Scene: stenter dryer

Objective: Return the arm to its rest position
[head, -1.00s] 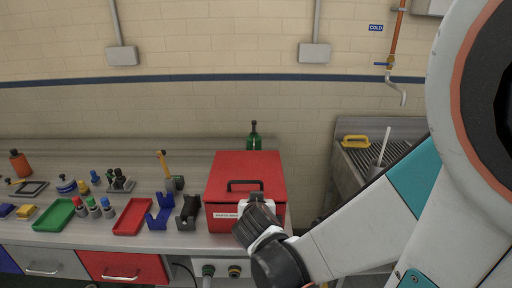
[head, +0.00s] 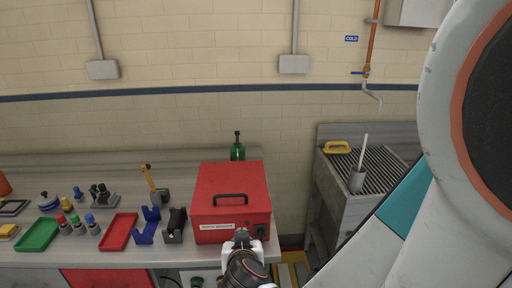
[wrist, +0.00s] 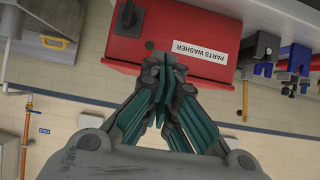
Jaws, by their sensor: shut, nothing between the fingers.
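My gripper (head: 242,241) is in front of the lower front face of the red parts washer (head: 231,186), near the bench's front edge. Its fingers are together and hold nothing. In the wrist view the closed fingers (wrist: 163,88) point at the red box (wrist: 185,22), beside its "PARTS WASHER" label. I cannot tell whether the fingertips touch the box. The washer's lid with its black handle is down. My white and teal arm fills the right side of the head view.
The bench (head: 100,252) holds a green tray (head: 38,234), a red tray (head: 119,232), blue and black holders, and several small bottles.

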